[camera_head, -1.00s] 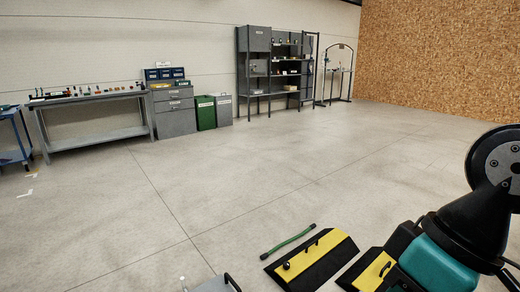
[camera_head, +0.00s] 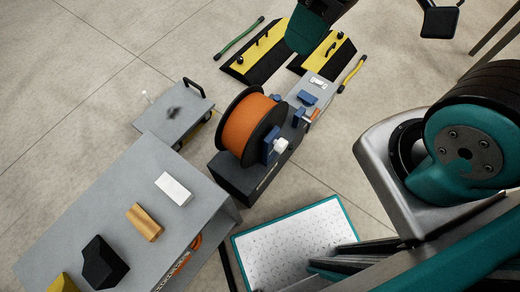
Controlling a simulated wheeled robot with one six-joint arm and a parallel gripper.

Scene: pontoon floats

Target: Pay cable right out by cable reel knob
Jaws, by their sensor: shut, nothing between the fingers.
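The cable reel (camera_head: 246,126) stands near the middle of the view, with orange cable wound between two black round flanges. It sits on a dark base box (camera_head: 235,178). A small white knob-like part (camera_head: 281,145) sticks out beside a blue block (camera_head: 268,147) at the reel's right side; I cannot tell surely that it is the reel knob. The cable's free end cannot be made out. My arm shows at the right and at the top, but the fingers of my gripper do not show clearly in any part of the view.
A grey bench (camera_head: 95,215) with several small blocks is at lower left. A grey cart (camera_head: 172,113) stands left of the reel. Yellow-black ramps (camera_head: 262,58) lie beyond it. A teal-edged white panel (camera_head: 285,250) is at the front. The floor at upper left is clear.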

